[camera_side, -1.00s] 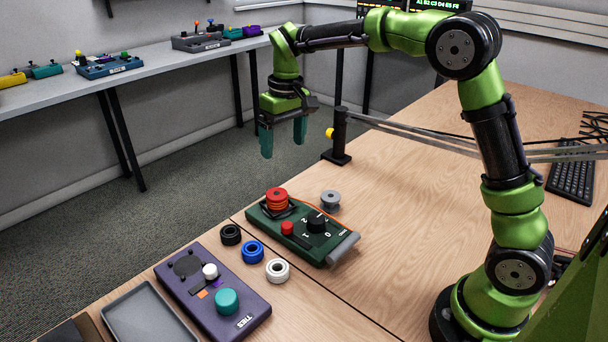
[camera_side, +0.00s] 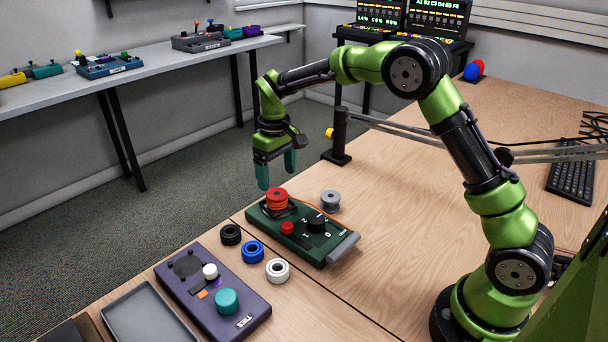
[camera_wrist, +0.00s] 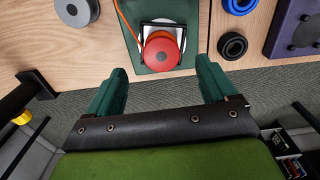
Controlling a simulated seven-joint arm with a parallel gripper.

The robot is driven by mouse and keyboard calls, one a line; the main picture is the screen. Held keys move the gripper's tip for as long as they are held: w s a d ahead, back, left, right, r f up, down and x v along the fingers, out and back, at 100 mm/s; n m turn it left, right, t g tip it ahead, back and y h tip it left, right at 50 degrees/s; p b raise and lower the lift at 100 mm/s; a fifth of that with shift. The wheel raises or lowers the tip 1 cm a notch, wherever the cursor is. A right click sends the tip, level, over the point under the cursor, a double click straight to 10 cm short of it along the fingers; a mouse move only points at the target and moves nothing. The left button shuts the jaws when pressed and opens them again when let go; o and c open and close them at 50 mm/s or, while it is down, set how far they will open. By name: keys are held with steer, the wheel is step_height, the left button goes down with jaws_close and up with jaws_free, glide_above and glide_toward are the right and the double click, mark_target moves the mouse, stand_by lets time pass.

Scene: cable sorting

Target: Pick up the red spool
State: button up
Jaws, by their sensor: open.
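The red spool (camera_side: 277,199) stands at the back left end of a dark green box (camera_side: 297,252), with an orange cable running from it. In the wrist view the red spool (camera_wrist: 160,53) shows from above, just beyond the gap between my fingers. My gripper (camera_side: 277,173) is open and empty, a little above and behind the spool, and apart from it. Its two teal fingers also show in the wrist view (camera_wrist: 160,85), one on each side.
A grey spool (camera_side: 330,201) stands right of the green box. Black (camera_side: 230,235), blue (camera_side: 252,251) and white (camera_side: 277,270) rings lie in front. A purple box (camera_side: 213,293) and a grey tray (camera_side: 147,315) are further front. A black post (camera_side: 340,137) stands behind.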

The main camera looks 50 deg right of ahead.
mark_target(278, 194)
steer(key=shift+f, duration=2.8)
steer(key=shift+c, duration=0.3)
steer(key=c, duration=1.2)
steer(key=shift+o, duration=0.2)
steer(key=shift+r, duration=0.15)
steer(key=shift+r, duration=0.55)
step_height(278, 194, up, 2)
steer(key=shift+r, duration=0.2)
steer(key=s+r, duration=0.1)
steer(key=s, duration=1.5)
steer(key=shift+r, duration=0.15)
